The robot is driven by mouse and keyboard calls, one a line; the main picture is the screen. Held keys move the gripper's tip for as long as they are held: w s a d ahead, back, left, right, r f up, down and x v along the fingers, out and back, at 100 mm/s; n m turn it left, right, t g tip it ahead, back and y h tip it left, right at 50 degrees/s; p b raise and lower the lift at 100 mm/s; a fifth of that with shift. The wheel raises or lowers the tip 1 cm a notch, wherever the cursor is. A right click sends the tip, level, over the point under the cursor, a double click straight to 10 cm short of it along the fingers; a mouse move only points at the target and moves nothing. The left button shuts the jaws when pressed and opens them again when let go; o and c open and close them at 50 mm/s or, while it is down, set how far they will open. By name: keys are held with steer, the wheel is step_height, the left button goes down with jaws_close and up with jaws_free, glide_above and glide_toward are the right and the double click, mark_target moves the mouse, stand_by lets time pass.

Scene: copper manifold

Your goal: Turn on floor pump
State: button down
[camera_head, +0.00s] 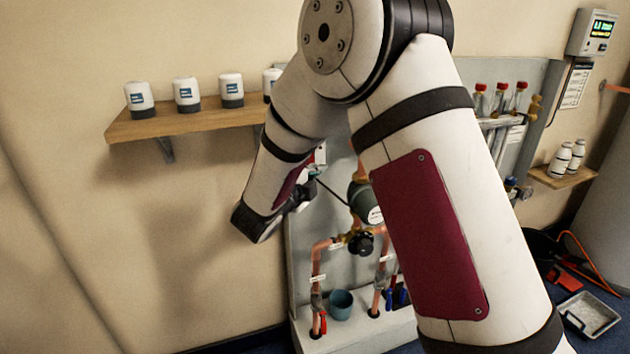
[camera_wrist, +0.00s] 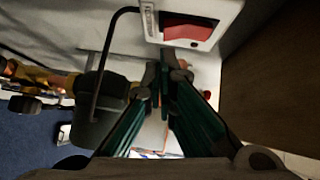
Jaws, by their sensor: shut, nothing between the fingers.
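A white switch box with a red rocker (camera_wrist: 190,33) is at the top of the wrist view. It shows only in part in the head view (camera_head: 320,155), beside my gripper. A dark green pump (camera_head: 360,200) sits on the copper pipes, partly hidden by my arm. What looks like this pump fills the left middle of the wrist view (camera_wrist: 98,115), with a black cable curving up from it to the box. My gripper (camera_wrist: 165,72) is shut and empty, its fingertips just below the red rocker. I cannot tell whether they touch the box.
A wooden shelf (camera_head: 185,124) with several white jars is on the left wall. Copper pipes (camera_head: 316,268) and a teal cup (camera_head: 341,304) stand below the pump. A metal tray (camera_head: 590,314) lies on the floor.

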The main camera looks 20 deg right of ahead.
steer(key=shift+w+a+f, duration=0.1)
steer(key=shift+w, duration=0.35)
steer(key=shift+b, duration=0.3)
steer(key=b, duration=0.1)
steer(key=w+b, duration=0.1)
steer(key=shift+f+m+t+b, duration=0.2)
steer(key=shift+m+t+b, duration=0.15)
steer(key=shift+m+t, duration=0.05)
steer(key=shift+s, duration=0.2)
